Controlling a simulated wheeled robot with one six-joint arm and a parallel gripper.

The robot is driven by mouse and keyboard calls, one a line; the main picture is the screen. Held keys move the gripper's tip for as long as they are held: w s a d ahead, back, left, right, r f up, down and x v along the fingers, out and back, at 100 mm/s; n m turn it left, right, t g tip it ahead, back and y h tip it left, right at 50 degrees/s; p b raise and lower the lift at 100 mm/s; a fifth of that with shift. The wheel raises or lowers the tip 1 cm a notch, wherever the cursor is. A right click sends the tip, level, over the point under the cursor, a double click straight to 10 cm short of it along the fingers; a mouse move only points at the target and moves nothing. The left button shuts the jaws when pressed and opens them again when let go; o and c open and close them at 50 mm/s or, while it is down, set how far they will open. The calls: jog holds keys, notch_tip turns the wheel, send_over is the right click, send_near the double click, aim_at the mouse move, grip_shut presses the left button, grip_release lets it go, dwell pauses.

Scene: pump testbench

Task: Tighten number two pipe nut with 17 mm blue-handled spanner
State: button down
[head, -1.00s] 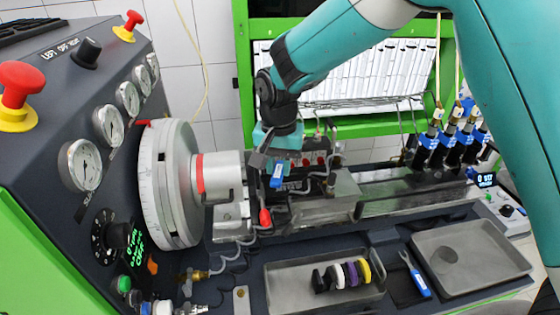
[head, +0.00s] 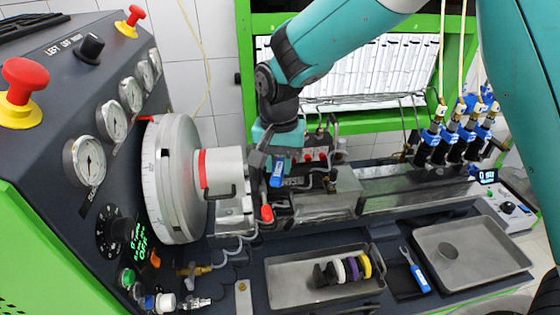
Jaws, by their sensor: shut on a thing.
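My gripper (head: 275,150) is at the left end of the pump (head: 318,172), pointing down. It is shut on a blue-handled spanner (head: 278,174), whose handle shows below the jaws. The spanner's head is hidden, so I cannot tell whether it sits on a nut. The pump has red caps and bent metal pipes on top. The number two pipe nut cannot be made out. A second blue-handled spanner (head: 415,271) lies on the bench at the lower right. Size marks are not readable.
A graduated flywheel (head: 173,180) and control panel stand at the left. A tray (head: 290,283) with several coloured rings lies in front, and an emptier tray (head: 480,255) at the right. Blue injectors (head: 455,135) stand at the back right. A red-tipped lever (head: 267,213) is just below the gripper.

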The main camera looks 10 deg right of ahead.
jog(key=shift+s+a+r+p, duration=0.1)
jog(key=shift+s+r+p, duration=0.25)
jog(key=shift+r, duration=0.3)
jog(key=shift+s+a+r+p, duration=0.15)
jog(key=shift+s+r+p, duration=0.25)
jog(key=shift+r, duration=0.25)
jog(key=shift+s+a+r+p, duration=0.1)
jog(key=shift+s+r+p, duration=0.25)
jog(key=shift+r, duration=0.3)
